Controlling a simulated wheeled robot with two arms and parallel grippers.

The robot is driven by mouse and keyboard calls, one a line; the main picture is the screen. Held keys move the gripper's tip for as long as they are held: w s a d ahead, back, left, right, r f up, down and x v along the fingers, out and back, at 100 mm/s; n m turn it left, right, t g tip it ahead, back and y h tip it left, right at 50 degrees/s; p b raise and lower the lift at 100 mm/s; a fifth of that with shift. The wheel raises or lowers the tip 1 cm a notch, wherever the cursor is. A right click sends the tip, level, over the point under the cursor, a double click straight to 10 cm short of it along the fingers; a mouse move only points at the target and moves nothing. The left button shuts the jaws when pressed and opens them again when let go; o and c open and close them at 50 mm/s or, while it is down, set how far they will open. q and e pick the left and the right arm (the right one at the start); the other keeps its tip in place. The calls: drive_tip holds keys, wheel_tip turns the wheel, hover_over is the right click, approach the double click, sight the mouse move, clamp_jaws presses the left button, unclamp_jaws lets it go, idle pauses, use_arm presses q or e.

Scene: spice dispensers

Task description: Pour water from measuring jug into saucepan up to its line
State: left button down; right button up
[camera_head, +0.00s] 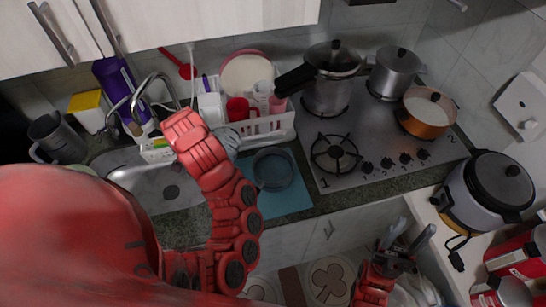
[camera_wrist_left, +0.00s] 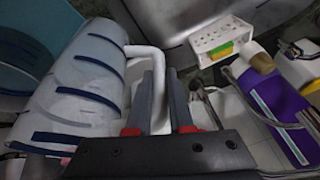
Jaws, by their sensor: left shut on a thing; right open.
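The measuring jug (camera_wrist_left: 85,85), pale with dark blue bands, is on the left of the left wrist view. My left gripper (camera_wrist_left: 166,78) is shut on its white handle (camera_wrist_left: 147,57). In the head view a grey-blue part (camera_head: 229,142), probably the jug, shows beside my red left arm, which hides the rest. The water inside cannot be seen. A dark round pan (camera_head: 272,170), perhaps the saucepan, stands on a blue mat (camera_head: 290,205), just right of my left arm. Its fill line cannot be made out. My right gripper (camera_head: 408,240) is open and empty, low at the right, in front of the counter.
A sink (camera_head: 160,190) lies left of the mat. A white rack (camera_head: 268,128) with cups and a plate stands behind it. The stove (camera_head: 380,150) on the right holds a pressure cooker (camera_head: 328,90), a steel pot (camera_head: 395,72) and an orange pot (camera_head: 425,128). A rice cooker (camera_head: 490,190) stands far right.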

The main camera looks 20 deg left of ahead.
use_arm(q)
drive_tip(key=shift+s+a+f+h+p, duration=0.1)
drive_tip(key=shift+a+f+h+p, duration=0.15)
drive_tip(key=shift+f+h, duration=0.3)
drive_tip(key=shift+a+f+h+p, duration=0.15)
drive_tip(key=shift+a+f+h, duration=0.15)
drive_tip(key=shift+f+h, duration=0.2)
drive_tip(key=shift+t, duration=0.3)
wheel_tip(320, 180, up, 5)
drive_tip(key=p, duration=0.5)
drive_tip(key=shift+r+p, duration=0.1)
drive_tip(key=shift+p, duration=0.2)
